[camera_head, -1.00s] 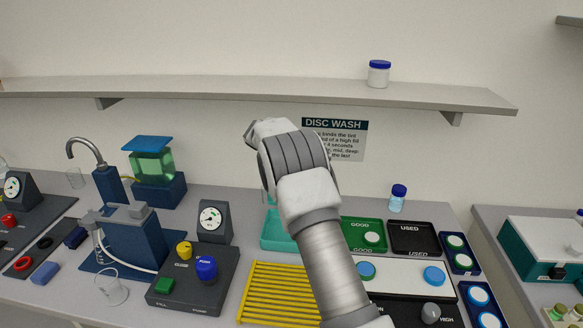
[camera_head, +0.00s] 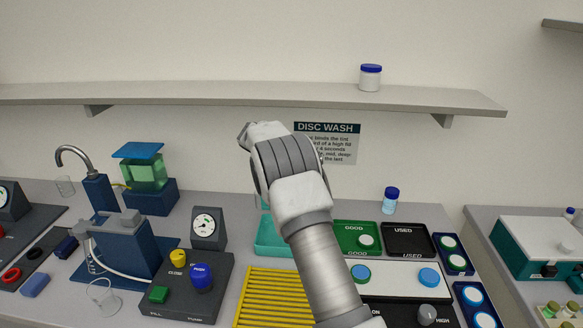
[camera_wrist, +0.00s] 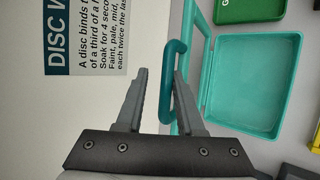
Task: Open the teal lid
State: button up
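The teal box (camera_head: 270,248) stands behind the yellow rack, partly hidden by my arm; its inside shows uncovered in the wrist view (camera_wrist: 255,85). The teal lid (camera_wrist: 196,55) shows nearly edge-on on the wall side of the box, raised off it. Only a sliver of it shows in the head view (camera_head: 265,204). Its teal handle (camera_wrist: 171,62) passes between the fingertips of my gripper (camera_wrist: 160,80), close to the right finger. The fingers are apart, with a gap to the left finger. Whether the right finger touches the handle I cannot tell.
The wall with the DISC WASH sign (camera_head: 327,142) is close behind my gripper. A shelf (camera_head: 250,98) runs above. A gauge (camera_head: 208,228) and pump panel (camera_head: 195,285) stand left of the box, a green tray (camera_head: 357,239) right, and a yellow rack (camera_head: 270,297) in front.

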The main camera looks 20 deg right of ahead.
jog(key=shift+s+f, duration=0.2)
jog(key=shift+f, duration=0.2)
jog(key=shift+s+a+r, duration=0.1)
jog(key=shift+a+r, duration=0.2)
jog(key=shift+a, duration=0.05)
jog(key=b+v, duration=0.2)
jog(key=v, duration=1.5)
jog(key=shift+d+r+b, duration=0.2)
jog(key=shift+r+b, duration=0.05)
jog(key=shift+b, duration=0.1)
jog(key=s+d+r+m+y, duration=0.1)
jog(key=s+r+m+y, duration=0.15)
jog(key=s, duration=0.85)
jog(key=s+d+r+m+y, duration=0.15)
jog(key=s+r+m, duration=0.25)
jog(key=s, duration=0.7)
jog(key=s+a+f+m+y, duration=0.1)
jog(key=s+a+f+m, duration=0.1)
jog(key=s, duration=0.8)
jog(key=s+a+f+m+y, duration=0.1)
jog(key=s+f, duration=0.4)
jog(key=s, duration=0.6)
jog(key=shift+a+m+y, duration=0.4)
jog(key=shift+m+y, duration=0.3)
jog(key=shift+m, duration=0.55)
